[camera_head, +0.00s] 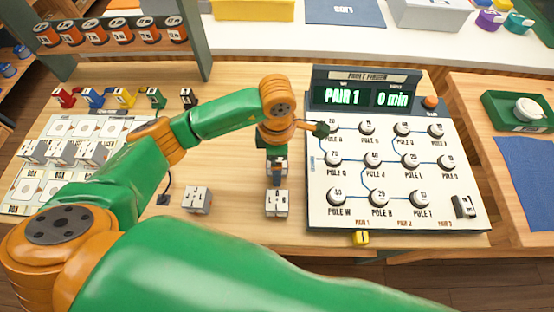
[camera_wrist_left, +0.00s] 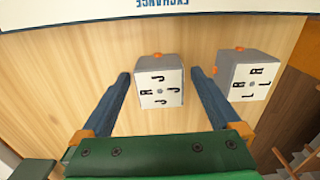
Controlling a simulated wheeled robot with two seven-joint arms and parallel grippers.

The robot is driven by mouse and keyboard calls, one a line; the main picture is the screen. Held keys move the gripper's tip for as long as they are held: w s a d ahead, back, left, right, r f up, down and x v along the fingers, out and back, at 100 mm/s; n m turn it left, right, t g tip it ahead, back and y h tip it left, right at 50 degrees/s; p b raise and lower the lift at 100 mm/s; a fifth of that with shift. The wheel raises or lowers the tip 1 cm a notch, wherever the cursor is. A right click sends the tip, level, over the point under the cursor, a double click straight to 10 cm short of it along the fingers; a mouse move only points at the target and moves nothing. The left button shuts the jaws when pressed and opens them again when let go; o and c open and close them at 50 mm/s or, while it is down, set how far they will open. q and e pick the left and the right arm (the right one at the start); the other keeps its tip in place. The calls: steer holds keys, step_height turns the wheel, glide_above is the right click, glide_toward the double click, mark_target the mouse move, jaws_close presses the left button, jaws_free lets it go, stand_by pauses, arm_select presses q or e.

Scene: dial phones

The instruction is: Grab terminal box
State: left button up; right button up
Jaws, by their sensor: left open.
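A grey terminal box (camera_head: 277,203) with a white lettered face stands on the table, left of the pole board. A second similar box (camera_head: 197,200) stands to its left. My left gripper (camera_head: 277,178) is over the first box, pointing down. In the left wrist view its two blue fingers (camera_wrist_left: 161,78) are spread, with one terminal box (camera_wrist_left: 161,86) between them and a gap on each side. The other box (camera_wrist_left: 248,82) is just outside the right finger. My right gripper is not in view.
The pole board (camera_head: 390,215) with white knobs and a PAIR 1 display (camera_head: 343,97) is close on the right. More grey boxes (camera_head: 90,152) stand on a sheet at the left, partly behind my arm. Colored phones (camera_head: 122,97) line the back left.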

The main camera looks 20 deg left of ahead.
arm_select(q)
steer(key=c, duration=1.5)
steer(key=shift+r, duration=0.1)
